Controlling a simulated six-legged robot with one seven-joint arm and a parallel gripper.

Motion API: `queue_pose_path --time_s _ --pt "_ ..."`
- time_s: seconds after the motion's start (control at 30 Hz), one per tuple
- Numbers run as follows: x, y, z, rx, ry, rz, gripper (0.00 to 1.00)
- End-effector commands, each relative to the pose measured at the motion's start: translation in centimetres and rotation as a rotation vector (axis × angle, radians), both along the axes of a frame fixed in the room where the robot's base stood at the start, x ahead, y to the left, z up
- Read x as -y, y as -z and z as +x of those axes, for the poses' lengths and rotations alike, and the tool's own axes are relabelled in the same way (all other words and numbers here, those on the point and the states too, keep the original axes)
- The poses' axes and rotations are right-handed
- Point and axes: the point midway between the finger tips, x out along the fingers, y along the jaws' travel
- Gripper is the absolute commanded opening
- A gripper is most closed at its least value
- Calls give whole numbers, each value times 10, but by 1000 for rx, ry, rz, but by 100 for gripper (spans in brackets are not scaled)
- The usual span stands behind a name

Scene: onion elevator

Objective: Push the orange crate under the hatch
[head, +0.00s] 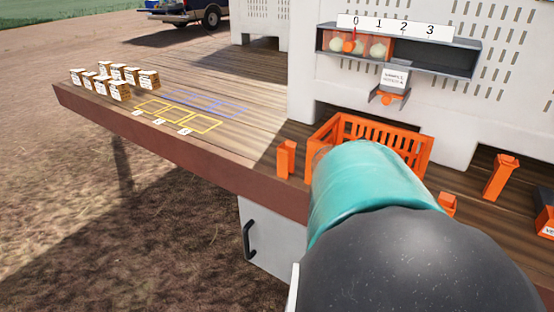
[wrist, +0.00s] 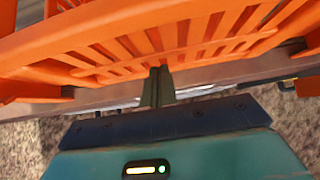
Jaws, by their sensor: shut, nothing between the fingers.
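The orange slatted crate (head: 405,147) stands on the wooden deck, close to the pale wall. My arm covers much of its near side in the head view. The grey hatch (head: 390,95), with a white label and an orange part at its lower end, hangs from the wall above the crate's back side. In the wrist view, the crate's slatted wall (wrist: 175,40) fills the upper picture. My gripper (wrist: 161,72) is shut and empty, with its fingertips at the crate's lower edge; I cannot tell whether they touch it. In the head view the gripper is hidden behind my arm.
Orange posts stand left (head: 287,158) and right (head: 499,177) of the crate. A small orange block (head: 448,203) lies near its right side. A shelf numbered 0 to 3 (head: 440,62) holds pale onions. Small boxes (head: 115,80) and yellow outlines (head: 178,117) are far left.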

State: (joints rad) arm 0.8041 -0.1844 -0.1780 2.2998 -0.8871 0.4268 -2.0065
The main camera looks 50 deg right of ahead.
Motion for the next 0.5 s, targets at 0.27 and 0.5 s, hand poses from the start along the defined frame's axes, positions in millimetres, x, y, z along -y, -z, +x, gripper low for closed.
queue_pose_path --time_s 0.27,0.5 --pt "0 0 0 0 0 0 0" --pt "29 1 6 0 0 2 0"
